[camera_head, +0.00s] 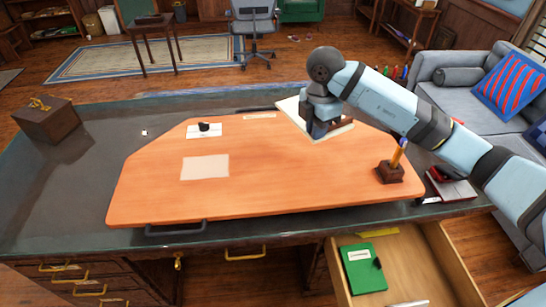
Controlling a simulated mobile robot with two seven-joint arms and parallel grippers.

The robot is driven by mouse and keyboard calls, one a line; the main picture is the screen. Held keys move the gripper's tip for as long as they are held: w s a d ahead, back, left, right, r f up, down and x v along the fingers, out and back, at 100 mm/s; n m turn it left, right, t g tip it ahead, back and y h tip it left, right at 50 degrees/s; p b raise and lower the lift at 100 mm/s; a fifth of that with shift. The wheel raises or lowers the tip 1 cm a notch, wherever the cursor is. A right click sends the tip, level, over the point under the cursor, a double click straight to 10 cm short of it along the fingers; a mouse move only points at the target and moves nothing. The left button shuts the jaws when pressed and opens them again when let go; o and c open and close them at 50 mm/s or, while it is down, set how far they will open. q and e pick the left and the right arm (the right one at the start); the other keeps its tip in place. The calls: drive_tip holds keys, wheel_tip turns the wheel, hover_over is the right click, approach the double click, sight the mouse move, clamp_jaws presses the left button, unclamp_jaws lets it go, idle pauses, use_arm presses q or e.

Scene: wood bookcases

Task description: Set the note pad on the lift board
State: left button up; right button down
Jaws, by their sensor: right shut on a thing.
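The lift board (250,190) is a wide orange wooden board with dark handles, lying flat on the dark desk. My right gripper (318,132) is at the board's far right part, pointing down, and is shut. A cream, flat pad (289,106), which looks like the note pad, shows at and around its fingers, over the board's far edge. A dark brown piece (342,123) shows just right of the fingers. The gripper hides much of the pad, so its contact with the board cannot be told. My left gripper is not in view.
On the board are a pale sheet (205,167), a white card with a black item (204,129) and a brown pen holder (390,171). A brown box (46,120) stands at the desk's left. An open drawer (400,262) holds a green book (364,268). The board's middle is clear.

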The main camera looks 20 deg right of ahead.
drive_tip(key=shift+d, duration=0.1)
drive_tip(key=shift+w+f, duration=0.1)
drive_tip(key=shift+f, duration=0.3)
drive_tip(key=p, duration=0.1)
hover_over(308, 189)
wheel_tip(308, 189, down, 14)
drive_tip(key=shift+r, duration=0.15)
wheel_tip(308, 189, down, 5)
drive_tip(key=shift+f+p, duration=0.1)
drive_tip(key=shift+p, duration=0.3)
drive_tip(key=shift+f, duration=0.1)
drive_tip(key=shift+f, duration=0.1)
drive_tip(key=c, duration=1.2)
unclamp_jaws()
drive_tip(key=shift+o, duration=0.2)
